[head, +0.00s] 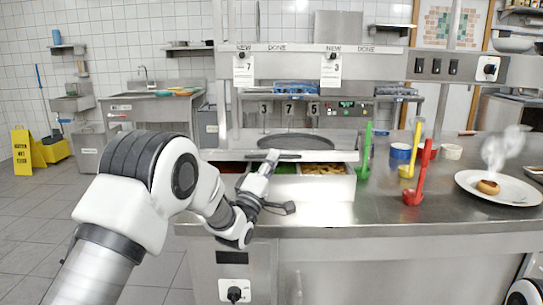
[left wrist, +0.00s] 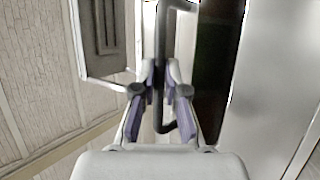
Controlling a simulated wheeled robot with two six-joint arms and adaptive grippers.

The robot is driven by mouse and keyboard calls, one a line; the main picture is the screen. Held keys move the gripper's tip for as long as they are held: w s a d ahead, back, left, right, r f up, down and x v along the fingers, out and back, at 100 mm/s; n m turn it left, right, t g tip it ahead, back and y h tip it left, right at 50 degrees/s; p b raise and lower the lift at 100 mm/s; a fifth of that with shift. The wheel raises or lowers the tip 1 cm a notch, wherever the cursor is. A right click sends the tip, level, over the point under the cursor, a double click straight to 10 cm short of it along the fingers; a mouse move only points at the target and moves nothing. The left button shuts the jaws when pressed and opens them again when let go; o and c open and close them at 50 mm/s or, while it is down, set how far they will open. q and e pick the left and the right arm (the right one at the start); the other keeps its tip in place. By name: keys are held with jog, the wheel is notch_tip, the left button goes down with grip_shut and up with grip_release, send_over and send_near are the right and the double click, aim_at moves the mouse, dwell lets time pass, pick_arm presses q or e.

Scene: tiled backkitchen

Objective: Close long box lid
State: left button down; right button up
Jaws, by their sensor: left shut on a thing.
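The long white box (head: 327,188) stands at the counter's front edge, with food in its compartments, including yellow pieces (head: 322,169) at the right. Its pale lid (head: 225,155) is raised above the compartments, leaving a gap at the front. My left gripper (head: 271,158) is at the lid's front edge and shut on the dark lid handle (head: 290,156). In the left wrist view the gripper (left wrist: 160,85) has its fingers on both sides of the dark handle bar (left wrist: 161,50). My right gripper is not in view.
Green (head: 364,155), yellow (head: 411,165) and red (head: 418,185) ladle-like utensils stand right of the box. A plate (head: 470,184) with steaming food is further right. A shelf with paper tickets (head: 331,70) hangs above.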

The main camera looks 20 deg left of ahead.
pick_arm(q)
jog(key=shift+s+f+b, duration=0.15)
jog(key=shift+f+b, duration=0.6)
jog(key=shift+f, duration=1)
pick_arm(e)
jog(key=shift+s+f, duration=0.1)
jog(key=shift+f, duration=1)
pick_arm(q)
jog(key=c, duration=1.6)
grip_release()
jog(key=shift+o, duration=0.6)
jog(key=shift+w+a+f, duration=0.1)
jog(key=shift+w+f, duration=0.2)
jog(key=shift+w, duration=0.15)
jog(key=shift+r, duration=0.1)
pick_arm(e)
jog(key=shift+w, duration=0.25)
pick_arm(q)
jog(key=shift+s, duration=0.1)
jog(key=v, duration=1.2)
jog(key=shift+c, duration=0.4)
